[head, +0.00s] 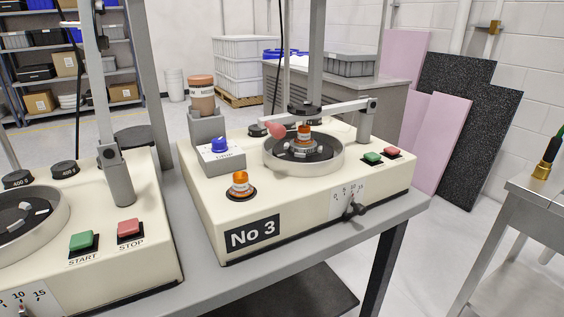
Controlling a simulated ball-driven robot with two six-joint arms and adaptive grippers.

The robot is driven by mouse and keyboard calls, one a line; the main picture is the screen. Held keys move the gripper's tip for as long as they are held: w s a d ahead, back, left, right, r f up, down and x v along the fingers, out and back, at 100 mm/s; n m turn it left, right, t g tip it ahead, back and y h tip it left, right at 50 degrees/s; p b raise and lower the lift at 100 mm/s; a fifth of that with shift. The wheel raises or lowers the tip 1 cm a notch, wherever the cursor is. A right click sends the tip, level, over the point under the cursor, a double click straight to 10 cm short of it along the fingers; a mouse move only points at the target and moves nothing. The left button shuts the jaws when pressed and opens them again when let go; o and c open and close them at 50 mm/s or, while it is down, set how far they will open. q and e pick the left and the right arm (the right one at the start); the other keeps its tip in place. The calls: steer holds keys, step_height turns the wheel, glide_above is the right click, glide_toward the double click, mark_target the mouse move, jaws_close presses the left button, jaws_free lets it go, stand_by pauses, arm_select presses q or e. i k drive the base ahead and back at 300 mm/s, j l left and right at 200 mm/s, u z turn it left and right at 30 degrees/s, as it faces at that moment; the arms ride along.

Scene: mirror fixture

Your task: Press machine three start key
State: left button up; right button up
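Machine three (215,195) is a cream box on a grey bench, with a black "No 3" plate (253,234) on its front. Its green key (373,157) sits on the top at the right, beside a red key (392,151). Lettering at these two keys is too small to read; on the neighbouring machine the green key is marked START and the red one STOP. Nothing covers the green key. Neither of my grippers is in view.
Another cream machine stands at the left with a green START key (82,241) and red STOP key (129,229). On machine three are a round bowl (335,163) with an arm over it, a blue knob (219,144) and a dial lever (356,209). A metal table (530,215) stands at the right, across open floor.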

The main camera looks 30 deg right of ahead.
mark_target(371, 157)
steer(key=z, duration=1.35)
